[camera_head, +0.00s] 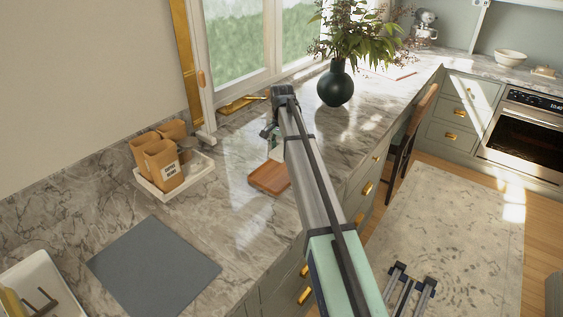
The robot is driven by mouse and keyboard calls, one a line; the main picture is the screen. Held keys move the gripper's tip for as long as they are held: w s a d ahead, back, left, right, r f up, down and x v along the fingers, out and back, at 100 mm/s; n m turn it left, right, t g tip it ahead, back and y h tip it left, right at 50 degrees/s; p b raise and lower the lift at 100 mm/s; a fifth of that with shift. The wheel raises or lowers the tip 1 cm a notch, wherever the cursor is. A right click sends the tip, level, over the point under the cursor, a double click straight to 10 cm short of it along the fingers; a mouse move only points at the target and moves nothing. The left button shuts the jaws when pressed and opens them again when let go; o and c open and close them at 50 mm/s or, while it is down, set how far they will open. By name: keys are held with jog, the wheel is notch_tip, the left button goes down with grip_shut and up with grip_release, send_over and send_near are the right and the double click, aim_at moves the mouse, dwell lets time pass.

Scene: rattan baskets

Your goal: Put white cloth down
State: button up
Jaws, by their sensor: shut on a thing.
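My arm reaches away over the marble counter, and my gripper (268,132) is at its far end, small and partly hidden by my wrist. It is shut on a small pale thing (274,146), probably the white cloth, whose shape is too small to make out. It is just above or behind a brown wooden board (269,178) on the counter. I cannot tell if it touches the counter. No other white cloth shows.
A white tray (149,189) with several brown containers stands to the left. A dark vase (335,88) with flowers stands behind to the right. A grey mat (153,267) lies at front left, beside a white tray (66,277). Marble around the board is mostly clear.

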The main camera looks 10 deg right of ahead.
aim_at(282, 170)
jog(key=shift+f+p, duration=0.85)
jog(key=shift+f, duration=2.65)
jog(key=shift+f, duration=0.1)
jog(key=o, duration=1.3)
notch_tip(282, 170, up, 12)
jog(key=b, duration=0.3)
